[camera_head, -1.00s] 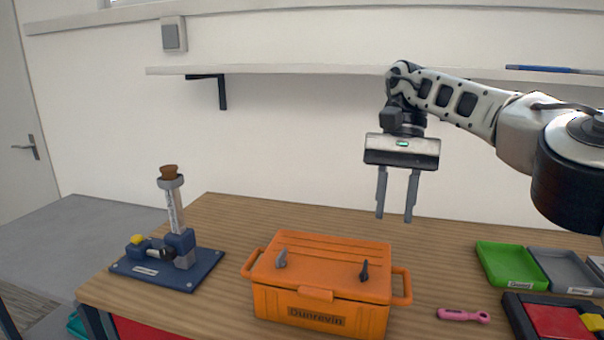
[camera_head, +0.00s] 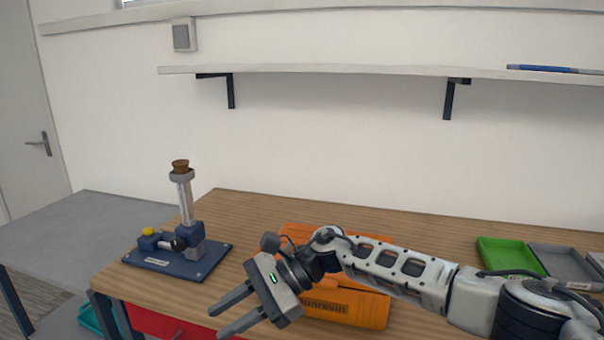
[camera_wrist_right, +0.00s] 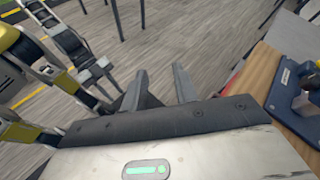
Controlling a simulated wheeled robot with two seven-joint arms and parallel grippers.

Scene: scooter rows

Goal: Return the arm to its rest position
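My right gripper (camera_head: 218,319) is in front of the orange toolbox, low over the near side of the table, with its fingers pointing left and slightly down. Its two fingers are apart with nothing between them. In the right wrist view the fingers (camera_wrist_right: 160,88) also stand apart over bare floor. My right arm comes in from the right and hides much of the orange toolbox (camera_head: 355,309). My left gripper is not in the head view.
A blue stand (camera_head: 195,262) with an upright post and brown top sits on the wooden table (camera_head: 260,207) at left. A green tray (camera_head: 508,254) and a grey tray (camera_head: 562,262) lie at right. A shelf (camera_head: 340,70) runs along the wall.

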